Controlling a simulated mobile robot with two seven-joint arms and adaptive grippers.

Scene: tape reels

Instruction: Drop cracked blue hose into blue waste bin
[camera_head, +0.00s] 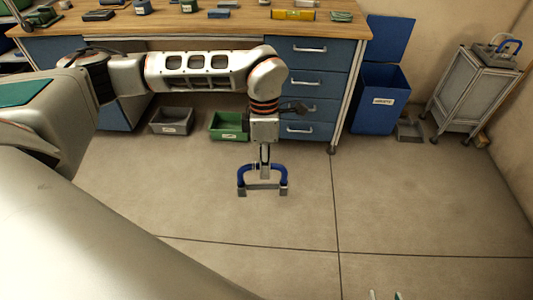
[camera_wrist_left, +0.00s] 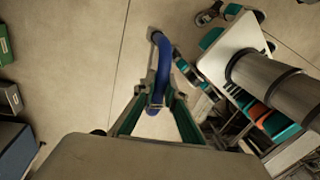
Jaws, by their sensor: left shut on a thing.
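My left gripper (camera_head: 264,168) points straight down in the head view, in front of the workbench and above the floor. It is shut on the blue hose (camera_head: 242,174), a U-shaped blue piece with grey lower parts. The hose (camera_wrist_left: 163,62) also shows in the left wrist view, between and beyond the green-padded fingers (camera_wrist_left: 158,108). Any crack is too small to see. The blue waste bin (camera_head: 376,112) stands right of the drawers, its lid (camera_head: 390,38) raised. The gripper is apart from it, to its left. Small green-and-pale tips at the bottom edge may be my right gripper (camera_head: 385,296).
A grey bin (camera_head: 171,131) and a green bin (camera_head: 224,138) stand under the workbench (camera_head: 230,24). A dustpan-like grey thing (camera_head: 409,131) lies right of the blue bin. A grey cabinet (camera_head: 470,90) stands at the right wall. The middle floor is clear.

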